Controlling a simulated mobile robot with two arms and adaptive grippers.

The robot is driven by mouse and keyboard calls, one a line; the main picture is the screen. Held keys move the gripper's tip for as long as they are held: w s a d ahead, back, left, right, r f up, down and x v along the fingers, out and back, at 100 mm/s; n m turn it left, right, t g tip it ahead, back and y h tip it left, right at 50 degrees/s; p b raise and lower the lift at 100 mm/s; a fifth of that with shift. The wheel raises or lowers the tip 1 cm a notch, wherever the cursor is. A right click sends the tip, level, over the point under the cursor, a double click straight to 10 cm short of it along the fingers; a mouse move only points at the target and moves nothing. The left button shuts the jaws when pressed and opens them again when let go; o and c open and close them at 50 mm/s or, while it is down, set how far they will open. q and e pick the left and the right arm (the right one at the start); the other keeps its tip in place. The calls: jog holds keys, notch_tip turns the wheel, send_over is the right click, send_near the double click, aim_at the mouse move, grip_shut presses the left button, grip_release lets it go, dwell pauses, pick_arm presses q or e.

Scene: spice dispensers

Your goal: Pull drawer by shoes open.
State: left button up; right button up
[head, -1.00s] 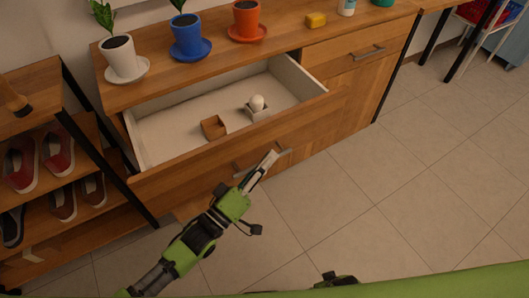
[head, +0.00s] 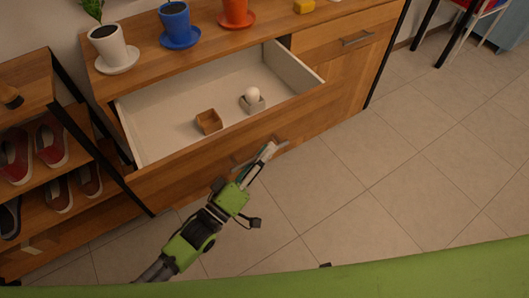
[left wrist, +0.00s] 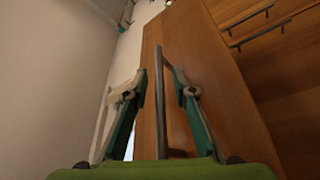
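The drawer (head: 225,145) beside the shoe rack (head: 45,195) is pulled well out of the wooden cabinet, and its white inside shows. The red shoes (head: 52,142) are on the rack to its left. My left gripper (head: 268,152) is at the drawer's front, by its bar handle (head: 282,143). In the left wrist view the gripper (left wrist: 160,75) has its fingers apart, one on each side of the handle (left wrist: 160,105); contact with the bar is not clear. My right gripper is not in view.
In the drawer are a small wooden box (head: 208,122) and a white round object (head: 251,94) in a grey holder. White (head: 108,45), blue (head: 175,25) and orange (head: 236,10) pots stand on the cabinet. Tiled floor (head: 390,180) is clear to the right.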

pick_arm(q)
jog(key=v, duration=1.2)
dwell(0.4)
